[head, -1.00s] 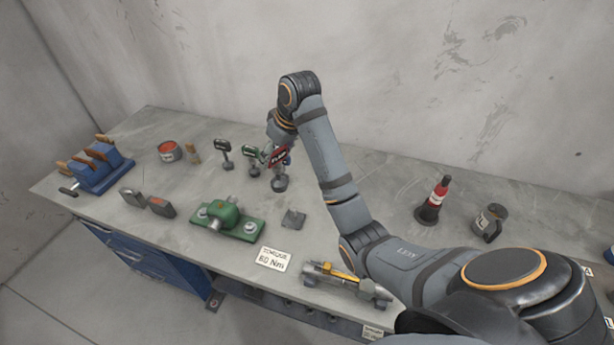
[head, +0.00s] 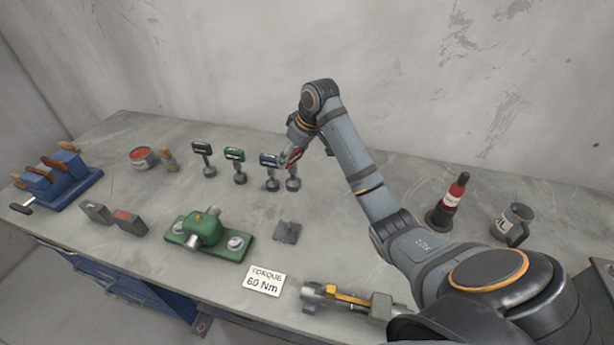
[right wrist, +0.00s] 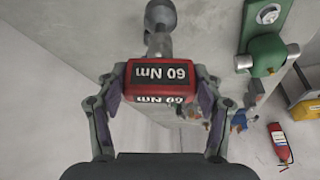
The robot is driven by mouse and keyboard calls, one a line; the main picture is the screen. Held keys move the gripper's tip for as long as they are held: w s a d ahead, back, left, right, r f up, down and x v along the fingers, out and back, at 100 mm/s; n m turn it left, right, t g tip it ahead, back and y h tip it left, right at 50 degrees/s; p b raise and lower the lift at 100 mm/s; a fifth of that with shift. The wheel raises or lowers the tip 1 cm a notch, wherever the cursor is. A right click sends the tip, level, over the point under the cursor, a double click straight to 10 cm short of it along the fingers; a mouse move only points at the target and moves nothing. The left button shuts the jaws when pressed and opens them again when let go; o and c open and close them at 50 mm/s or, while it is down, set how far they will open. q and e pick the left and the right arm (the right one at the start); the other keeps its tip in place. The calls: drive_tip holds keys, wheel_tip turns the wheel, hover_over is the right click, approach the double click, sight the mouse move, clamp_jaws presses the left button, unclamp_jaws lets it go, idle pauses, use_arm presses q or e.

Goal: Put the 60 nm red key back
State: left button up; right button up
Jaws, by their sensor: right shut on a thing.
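The red key (head: 299,154), labelled 60 Nm, is held upright in my right gripper (head: 291,155) at the right end of a row of keys. In the right wrist view, both fingers of the right gripper (right wrist: 160,88) press on the sides of the red head (right wrist: 160,80). Its shaft points to a round grey piece (right wrist: 160,14). Below the key in the head view is a round grey foot (head: 293,184); I cannot tell whether the key is seated. My left gripper is not in view.
A green fixture (head: 205,235), a small grey block (head: 286,231) and a "TORQUE 60 Nm" card (head: 263,280) lie nearer.

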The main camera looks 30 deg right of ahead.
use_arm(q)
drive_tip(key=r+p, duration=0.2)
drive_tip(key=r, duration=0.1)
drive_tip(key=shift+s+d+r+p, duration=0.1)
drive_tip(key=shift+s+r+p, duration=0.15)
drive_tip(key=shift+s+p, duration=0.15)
use_arm(e)
drive_tip(key=d+f, duration=0.5)
drive_tip(key=f, duration=0.3)
drive_tip(key=shift+w+f, duration=0.15)
drive_tip(key=shift+f, duration=0.25)
drive_tip(key=o, duration=1.7)
drive_tip(key=shift+c, duration=0.2)
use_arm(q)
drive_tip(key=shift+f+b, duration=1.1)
use_arm(e)
drive_tip(key=v, duration=1.2)
